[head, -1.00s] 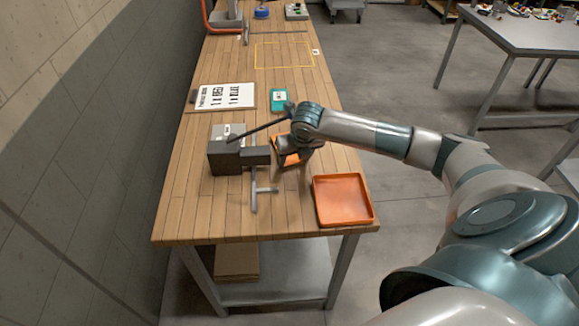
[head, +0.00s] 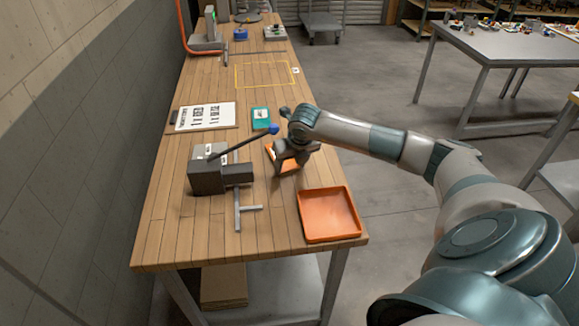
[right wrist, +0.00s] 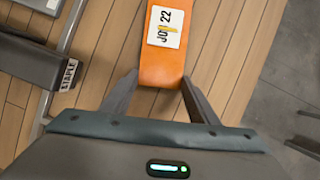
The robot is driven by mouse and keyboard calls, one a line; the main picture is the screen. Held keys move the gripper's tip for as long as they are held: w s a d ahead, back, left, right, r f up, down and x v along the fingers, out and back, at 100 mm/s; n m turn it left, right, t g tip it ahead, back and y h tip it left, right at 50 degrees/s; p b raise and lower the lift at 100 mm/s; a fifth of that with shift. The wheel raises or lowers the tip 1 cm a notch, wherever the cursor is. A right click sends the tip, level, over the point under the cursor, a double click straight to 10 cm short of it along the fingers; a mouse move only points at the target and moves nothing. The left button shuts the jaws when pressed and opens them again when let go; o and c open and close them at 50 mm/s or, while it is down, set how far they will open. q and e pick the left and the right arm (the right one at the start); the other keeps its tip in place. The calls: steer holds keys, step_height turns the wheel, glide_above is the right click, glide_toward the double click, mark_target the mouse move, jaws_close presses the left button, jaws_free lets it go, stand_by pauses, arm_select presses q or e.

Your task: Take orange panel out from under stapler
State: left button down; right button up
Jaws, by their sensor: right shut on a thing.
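The orange panel (right wrist: 160,62) is a flat strip with a white "JOB 22" label. My right gripper (right wrist: 157,80) is shut on its near end, with a finger along each side. In the head view the right gripper (head: 286,158) is over the bench, right of the stapler, and partly hides the panel (head: 270,153). The stapler (head: 206,176) is a dark grey block with a long lever ending in a blue knob. Its arm labelled "STAPLE" (right wrist: 45,62) shows in the wrist view, left of the panel and apart from it. My left gripper is not in view.
An orange tray (head: 328,214) lies at the front right of the wooden bench. A grey T-shaped bar (head: 238,210) is in front of the stapler. A white sign (head: 205,117) and a teal card (head: 260,118) lie behind. Bare wood shows around the yellow outline (head: 266,75).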

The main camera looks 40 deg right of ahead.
steer(key=o, duration=1.2)
steer(key=shift+r, duration=0.1)
arm_select(q)
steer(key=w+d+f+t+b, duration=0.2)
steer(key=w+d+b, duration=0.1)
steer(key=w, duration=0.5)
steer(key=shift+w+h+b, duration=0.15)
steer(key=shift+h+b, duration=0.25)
steer(key=shift+b, duration=0.35)
arm_select(e)
steer(key=shift+v, duration=8.6)
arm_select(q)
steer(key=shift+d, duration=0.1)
arm_select(e)
steer(key=shift+s, duration=0.1)
